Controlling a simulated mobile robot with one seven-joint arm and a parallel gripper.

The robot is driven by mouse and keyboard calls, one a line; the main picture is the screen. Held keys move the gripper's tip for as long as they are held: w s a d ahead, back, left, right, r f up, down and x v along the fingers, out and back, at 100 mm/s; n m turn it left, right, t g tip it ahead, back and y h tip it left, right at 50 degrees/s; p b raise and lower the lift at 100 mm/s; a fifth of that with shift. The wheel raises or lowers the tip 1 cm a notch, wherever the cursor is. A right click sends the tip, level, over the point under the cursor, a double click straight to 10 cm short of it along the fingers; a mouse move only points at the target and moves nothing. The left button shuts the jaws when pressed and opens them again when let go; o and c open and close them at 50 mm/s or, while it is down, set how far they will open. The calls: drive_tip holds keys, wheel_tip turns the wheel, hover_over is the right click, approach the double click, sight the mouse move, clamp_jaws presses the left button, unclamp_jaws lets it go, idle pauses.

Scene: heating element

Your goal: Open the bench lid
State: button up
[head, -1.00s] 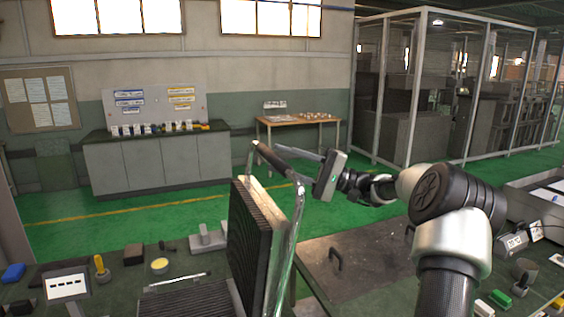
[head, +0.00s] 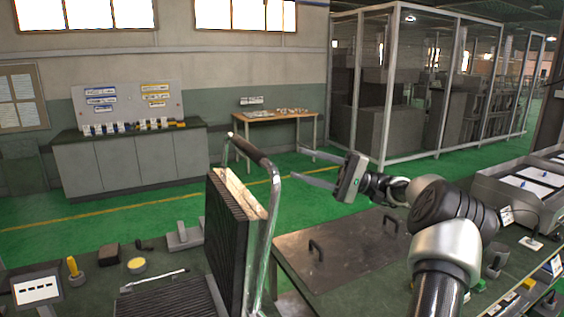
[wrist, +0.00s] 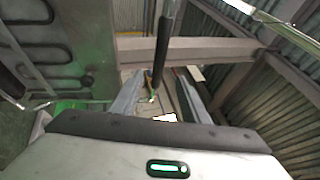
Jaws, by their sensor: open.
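A flat dark brown lid (head: 345,245) with two small bar handles lies closed on the bench right of centre in the head view. Left of it, a black ribbed plate (head: 229,245) stands upright, hinged above a flat ribbed plate (head: 165,300). A metal bail with a black grip (head: 250,148) rises beside the upright plate. My gripper (head: 297,165) is open and empty, above and behind the lid, right of the bail and apart from it. In the wrist view a black bar (wrist: 164,50) shows beyond the open fingers.
Small tools and a yellow-topped round item (head: 137,265) lie on the bench at left. Grey trays (head: 530,185) stand at right. A wooden table (head: 275,117) and grey cabinet (head: 130,160) stand along the far wall. Green floor is clear behind the bench.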

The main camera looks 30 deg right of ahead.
drive_tip(key=shift+v, duration=2.3)
